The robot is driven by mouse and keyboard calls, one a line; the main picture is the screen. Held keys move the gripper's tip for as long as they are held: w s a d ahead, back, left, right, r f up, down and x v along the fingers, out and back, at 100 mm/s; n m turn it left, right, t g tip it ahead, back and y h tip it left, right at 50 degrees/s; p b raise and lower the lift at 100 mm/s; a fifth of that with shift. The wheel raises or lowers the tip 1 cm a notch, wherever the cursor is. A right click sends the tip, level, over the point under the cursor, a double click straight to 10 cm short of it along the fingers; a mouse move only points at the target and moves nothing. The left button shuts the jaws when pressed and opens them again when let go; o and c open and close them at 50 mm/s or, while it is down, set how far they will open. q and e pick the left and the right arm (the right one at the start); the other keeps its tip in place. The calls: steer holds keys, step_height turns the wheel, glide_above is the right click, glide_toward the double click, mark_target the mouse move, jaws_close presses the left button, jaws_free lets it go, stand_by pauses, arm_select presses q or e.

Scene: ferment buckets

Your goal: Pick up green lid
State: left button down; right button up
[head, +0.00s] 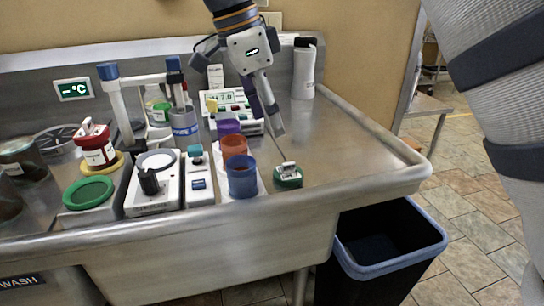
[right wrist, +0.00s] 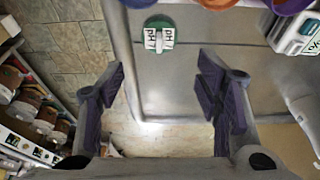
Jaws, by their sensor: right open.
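A small round green lid (head: 288,182) with a white pH-marked piece on top sits on the steel counter near its front edge, just right of the blue cup. It also shows in the right wrist view (right wrist: 168,24), at the top, beyond the fingertips and between them sideways. My right gripper (head: 267,118) is above and behind the lid, pointing down. In the right wrist view its two purple-padded fingers (right wrist: 160,75) are wide apart, with nothing between them. The gripper does not touch the lid. My left gripper is not in view.
Blue (head: 242,180), orange (head: 234,146) and purple (head: 229,128) cups stand left of the lid. A larger green ring (head: 88,192) lies farther left. A white bottle (head: 304,72) stands at the back. The counter right of the lid is clear. A black bin (head: 380,250) stands below.

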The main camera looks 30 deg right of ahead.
mark_target(288, 163)
steer(key=x, duration=1.1)
steer(key=shift+s+d+f+p, duration=0.15)
steer(key=shift+d+f+p, duration=0.15)
steer(key=shift+d+p, duration=0.1)
steer(key=c, duration=0.5)
